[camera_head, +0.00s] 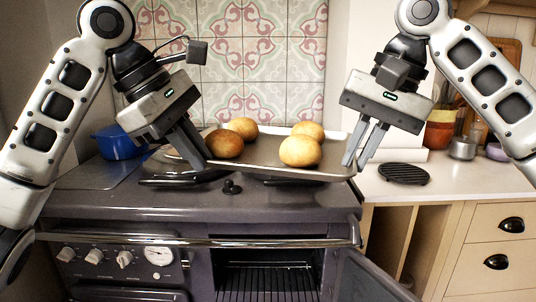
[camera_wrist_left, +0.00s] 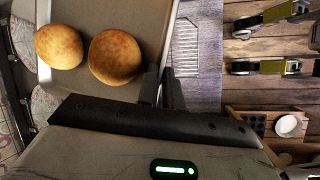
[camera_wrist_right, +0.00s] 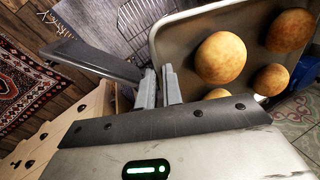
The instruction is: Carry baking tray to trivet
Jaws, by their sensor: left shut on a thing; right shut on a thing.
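The baking tray (camera_head: 262,160) is a shallow metal tray held roughly level above the stove top. Several round golden buns (camera_head: 300,151) sit on it. My left gripper (camera_head: 201,160) is shut on the tray's left end; in the left wrist view the tray (camera_wrist_left: 125,20) lies between its fingers at the rim. My right gripper (camera_head: 356,165) is shut on the tray's right end; the tray (camera_wrist_right: 190,82) also shows in the right wrist view. The trivet (camera_head: 404,174) is a round black slatted disc on the pale counter, right of my right gripper, with nothing on it.
The stove (camera_head: 200,210) is below the tray, its oven door (camera_head: 372,277) open at the lower right. A blue pot (camera_head: 118,143) stands at the back left. Pots and a small pan (camera_head: 462,148) stand behind the trivet. The counter (camera_head: 440,186) around the trivet is mostly clear.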

